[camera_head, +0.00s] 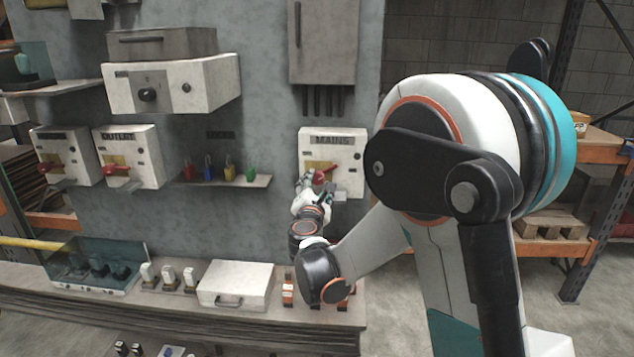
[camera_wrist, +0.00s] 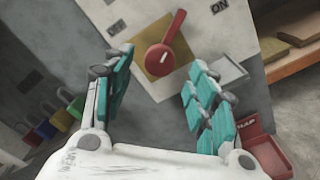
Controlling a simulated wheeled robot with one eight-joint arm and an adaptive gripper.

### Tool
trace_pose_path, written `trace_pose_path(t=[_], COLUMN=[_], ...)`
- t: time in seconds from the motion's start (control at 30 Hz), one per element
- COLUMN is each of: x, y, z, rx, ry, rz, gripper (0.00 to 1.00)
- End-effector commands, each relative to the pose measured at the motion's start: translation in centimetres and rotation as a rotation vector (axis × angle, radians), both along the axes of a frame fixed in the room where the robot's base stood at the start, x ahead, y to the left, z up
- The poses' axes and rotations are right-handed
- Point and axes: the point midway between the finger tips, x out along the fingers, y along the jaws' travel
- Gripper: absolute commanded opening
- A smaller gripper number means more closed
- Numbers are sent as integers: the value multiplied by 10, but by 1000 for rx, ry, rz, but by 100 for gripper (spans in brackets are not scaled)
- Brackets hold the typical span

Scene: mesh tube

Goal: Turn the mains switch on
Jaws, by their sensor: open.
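The mains box (camera_head: 347,155) is white, labelled MAINS, and mounted on the grey wall panel. Its red switch handle (camera_head: 320,176) is partly hidden by my gripper (camera_head: 313,190) in the head view. In the wrist view the red handle (camera_wrist: 162,58) sits on a yellow plate (camera_wrist: 152,68), its arm pointing up and slightly right. The OFF mark (camera_wrist: 117,28) is at its left and the ON mark (camera_wrist: 220,6) at its upper right. My gripper (camera_wrist: 160,72) is open, with teal-padded fingers on either side below the handle. Contact with the handle cannot be told.
Two similar boxes with red handles, one marked OUTLET (camera_head: 127,157), hang at the left. A ledge (camera_head: 220,182) with several coloured padlocks is between them and the mains box. A white case (camera_head: 236,284) lies on the bench below. A red tray (camera_wrist: 266,155) is at the wrist view's lower right.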

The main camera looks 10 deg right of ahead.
Motion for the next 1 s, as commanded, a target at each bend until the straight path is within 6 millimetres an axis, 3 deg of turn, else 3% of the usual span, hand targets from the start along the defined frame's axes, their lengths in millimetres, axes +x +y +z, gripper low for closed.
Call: trace_pose_path(t=[0.1, 0.3, 0.7, 0.9, 1.0], x=[21, 41, 47, 47, 47], y=[-7, -13, -15, -15, -15], z=[-1, -1, 0, 0, 0], rx=[0, 0, 0, 0, 0], ry=[0, 0, 0, 0, 0], rz=[-1, 0, 0, 0, 0], gripper=[52, 52, 52, 8, 8])
